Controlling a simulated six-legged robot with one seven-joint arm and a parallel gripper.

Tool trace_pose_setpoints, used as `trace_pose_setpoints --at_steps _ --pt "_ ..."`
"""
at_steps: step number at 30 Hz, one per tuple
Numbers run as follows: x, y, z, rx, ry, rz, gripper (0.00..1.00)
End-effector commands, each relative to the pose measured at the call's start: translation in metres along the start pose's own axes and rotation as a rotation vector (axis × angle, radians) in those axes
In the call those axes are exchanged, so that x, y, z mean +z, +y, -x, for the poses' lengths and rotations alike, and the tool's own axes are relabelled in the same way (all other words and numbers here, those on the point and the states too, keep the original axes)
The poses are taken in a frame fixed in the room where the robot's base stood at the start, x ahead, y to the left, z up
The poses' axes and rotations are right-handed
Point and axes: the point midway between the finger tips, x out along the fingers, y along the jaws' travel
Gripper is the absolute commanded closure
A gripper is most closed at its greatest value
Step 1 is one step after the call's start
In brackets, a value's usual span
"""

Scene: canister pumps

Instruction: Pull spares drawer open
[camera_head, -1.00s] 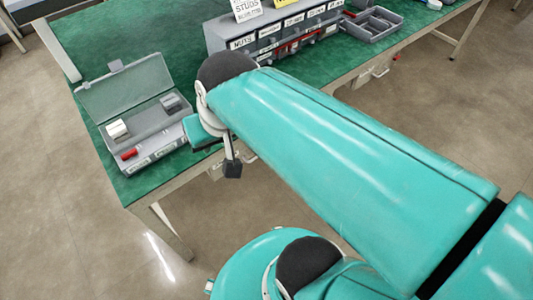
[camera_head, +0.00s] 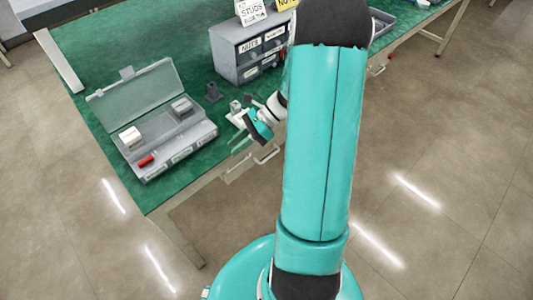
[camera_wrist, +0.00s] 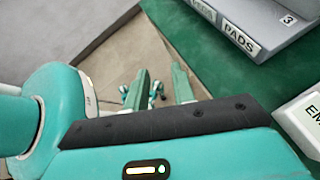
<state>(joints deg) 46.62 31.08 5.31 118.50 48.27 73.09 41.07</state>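Two pale drawer fronts with bar handles sit under the near edge of the green-topped table. One (camera_head: 240,168), with a handle (camera_head: 266,154), is just below my gripper. The other handle (camera_head: 378,69) is farther right, behind my arm. No label on either can be read, so I cannot tell which is the spares drawer. My gripper (camera_head: 252,133) is at the table's front edge, close above the nearer handle and apparently apart from it. In the wrist view its two green fingers (camera_wrist: 162,88) are spread with floor showing between them. Nothing is held.
An open grey case (camera_head: 165,140) with small parts stands left on the table. A grey cabinet of small labelled drawers (camera_head: 245,45) stands behind my gripper, partly hidden by my arm. Dark and white small parts (camera_head: 214,93) stand between them. Floor in front is clear.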

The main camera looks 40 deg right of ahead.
Motion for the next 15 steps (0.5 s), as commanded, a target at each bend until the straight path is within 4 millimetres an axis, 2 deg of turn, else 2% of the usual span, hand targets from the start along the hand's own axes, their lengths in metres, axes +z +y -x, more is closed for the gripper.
trace_pose_setpoints --at_steps 1,6,11,15 --pt "-0.021 -0.008 0.002 -0.025 -0.069 -0.097 0.75" --pt "-0.077 -0.031 0.007 -0.103 -0.306 -0.392 0.75" --pt "-0.135 -0.046 0.012 -0.172 -0.551 -0.650 0.75" --pt "-0.189 -0.052 0.014 -0.228 -0.783 -0.859 0.75"
